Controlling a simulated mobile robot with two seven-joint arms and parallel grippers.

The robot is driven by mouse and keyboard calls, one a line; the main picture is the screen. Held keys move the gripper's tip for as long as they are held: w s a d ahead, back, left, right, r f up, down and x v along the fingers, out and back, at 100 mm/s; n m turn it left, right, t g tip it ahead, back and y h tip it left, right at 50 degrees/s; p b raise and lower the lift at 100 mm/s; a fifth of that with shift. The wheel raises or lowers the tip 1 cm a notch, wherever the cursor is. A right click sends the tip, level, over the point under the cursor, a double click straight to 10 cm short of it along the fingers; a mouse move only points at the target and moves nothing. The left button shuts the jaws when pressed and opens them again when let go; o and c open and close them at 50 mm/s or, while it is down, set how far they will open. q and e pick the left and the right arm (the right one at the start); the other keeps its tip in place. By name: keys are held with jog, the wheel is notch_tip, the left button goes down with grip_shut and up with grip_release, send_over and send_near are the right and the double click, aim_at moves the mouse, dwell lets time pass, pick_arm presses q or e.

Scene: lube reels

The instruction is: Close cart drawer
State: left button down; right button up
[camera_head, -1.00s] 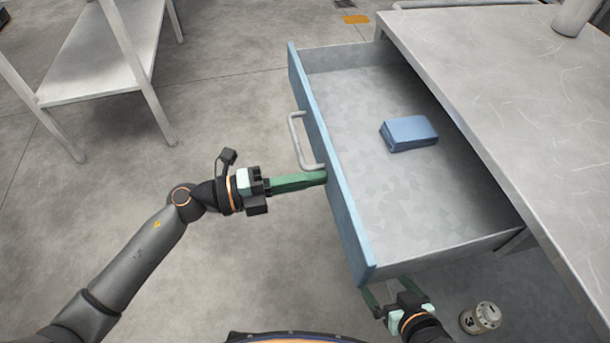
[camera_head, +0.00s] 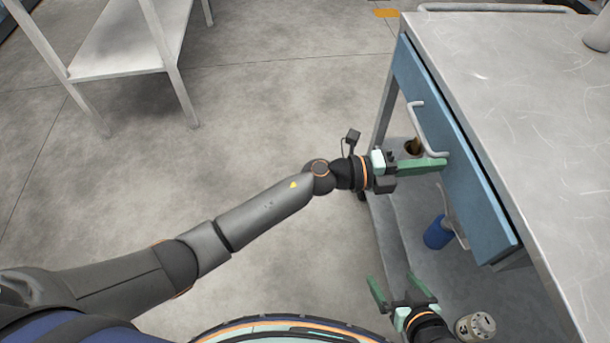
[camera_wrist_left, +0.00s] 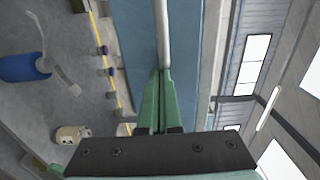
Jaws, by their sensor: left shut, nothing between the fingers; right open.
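The cart drawer's blue front (camera_head: 470,190) stands close against the cart's grey top (camera_head: 510,90). A narrow dark strip shows between them, and I cannot tell if the drawer is fully flush. Its inside is hidden. The grey handle (camera_head: 424,130) is on the front. My left gripper (camera_head: 444,164) is shut and empty, its fingertips at the drawer front by the handle's near end. In the left wrist view the green fingers (camera_wrist_left: 158,100) point at the blue front (camera_wrist_left: 187,60) beside the handle (camera_wrist_left: 162,35). My right gripper (camera_head: 394,279) is open and empty, low near the cart.
A blue container (camera_head: 438,234) and a brown-topped container (camera_head: 413,147) sit on the cart's lower level. A pale round can (camera_head: 475,327) is near my right gripper. A grey table (camera_head: 125,45) stands at the back left. The floor between is clear.

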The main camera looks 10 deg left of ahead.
pick_arm(q)
jog(key=shift+x, duration=1.2)
jog(key=shift+r, duration=0.1)
jog(key=shift+d+r, duration=0.1)
pick_arm(e)
jog(key=shift+s, duration=0.15)
